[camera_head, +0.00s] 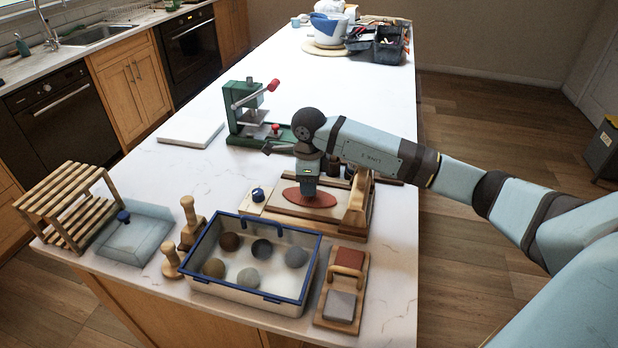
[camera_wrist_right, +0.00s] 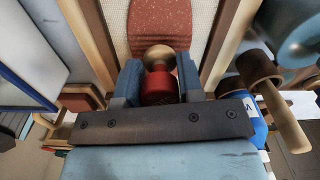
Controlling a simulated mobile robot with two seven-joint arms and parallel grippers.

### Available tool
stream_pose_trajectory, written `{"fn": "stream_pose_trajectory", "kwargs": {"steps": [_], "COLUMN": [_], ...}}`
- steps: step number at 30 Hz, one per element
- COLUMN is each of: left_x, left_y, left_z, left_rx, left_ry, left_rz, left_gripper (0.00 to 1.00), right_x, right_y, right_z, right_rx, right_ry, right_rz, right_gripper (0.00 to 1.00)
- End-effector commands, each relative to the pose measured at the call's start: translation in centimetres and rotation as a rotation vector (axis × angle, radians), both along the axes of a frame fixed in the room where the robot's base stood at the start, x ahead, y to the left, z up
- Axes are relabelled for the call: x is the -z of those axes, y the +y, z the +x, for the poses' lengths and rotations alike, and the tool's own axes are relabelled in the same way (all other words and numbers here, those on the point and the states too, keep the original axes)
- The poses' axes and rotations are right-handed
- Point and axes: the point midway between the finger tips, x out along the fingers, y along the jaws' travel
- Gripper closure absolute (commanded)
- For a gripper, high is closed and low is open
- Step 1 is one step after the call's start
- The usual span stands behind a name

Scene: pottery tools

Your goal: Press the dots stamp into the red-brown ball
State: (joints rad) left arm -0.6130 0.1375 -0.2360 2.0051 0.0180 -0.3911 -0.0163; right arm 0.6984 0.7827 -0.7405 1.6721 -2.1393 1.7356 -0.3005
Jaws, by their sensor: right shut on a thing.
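My right gripper (camera_head: 308,190) points down over a flat red-brown oval slab (camera_head: 290,195) on a canvas-topped wooden board. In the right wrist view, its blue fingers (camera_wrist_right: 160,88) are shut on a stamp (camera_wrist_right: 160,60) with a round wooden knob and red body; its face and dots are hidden. The speckled slab (camera_wrist_right: 158,25) lies just beyond the stamp; I cannot tell if they touch. The red-brown piece appears as this slab, not a ball; a dark brown ball (camera_head: 229,241) sits in the blue-rimmed tray. My left gripper is not in view.
The blue-rimmed tray (camera_head: 251,297) holds several clay balls. Wooden-handled tools (camera_head: 171,260) stand left of it, and a block holder (camera_head: 347,272) stands right. A green press (camera_head: 250,118) and white slab (camera_head: 190,133) are behind. The far middle of the counter is clear.

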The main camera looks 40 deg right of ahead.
Motion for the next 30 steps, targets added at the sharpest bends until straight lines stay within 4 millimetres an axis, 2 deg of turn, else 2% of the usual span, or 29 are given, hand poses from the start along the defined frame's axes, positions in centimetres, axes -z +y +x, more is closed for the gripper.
{"fn": "stream_pose_trajectory", "kwargs": {"steps": [30], "left_x": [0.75], "left_y": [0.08], "left_z": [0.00], "left_rx": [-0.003], "left_ry": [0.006], "left_rz": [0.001], "left_gripper": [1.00], "right_x": [0.84], "right_y": [0.01], "right_z": [0.01], "right_rx": [0.000], "right_ry": [-0.001], "right_rz": [0.001], "right_gripper": [0.89]}}
